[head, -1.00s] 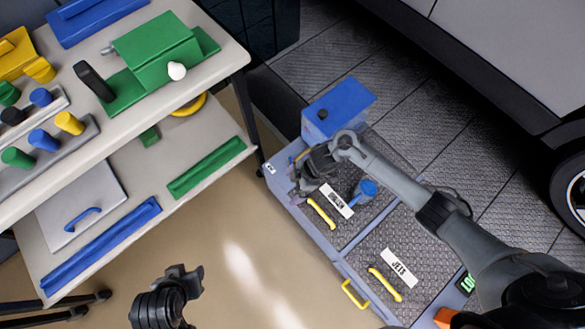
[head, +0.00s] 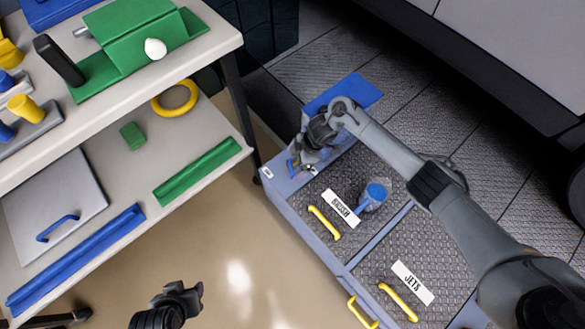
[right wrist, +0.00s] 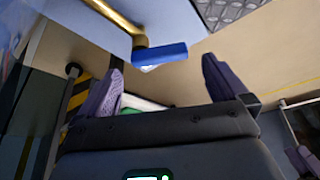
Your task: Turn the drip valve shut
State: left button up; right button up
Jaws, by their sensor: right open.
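The drip valve shows in the right wrist view as a blue lever (right wrist: 160,53) on the end of a bent brass pipe (right wrist: 115,15). In the head view a small blue piece (head: 291,168), likely the same lever, shows at the left corner of the grey-blue cart, beside my right gripper (head: 308,160). In the right wrist view my right gripper (right wrist: 165,85) is open and empty, its two fingers wide apart. The lever lies beyond the fingertips, nearer the left finger, with no contact visible. My left gripper (head: 182,293) hangs over the floor, apart from the cart; its jaws are unclear.
A shelf table (head: 225,45) with green and blue parts stands left. Open floor lies between.

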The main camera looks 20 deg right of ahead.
aim_at(291, 168)
jog(key=shift+b+x, duration=0.75)
jog(key=shift+x, duration=0.95)
jog(key=c, duration=1)
jog(key=shift+o, duration=0.2)
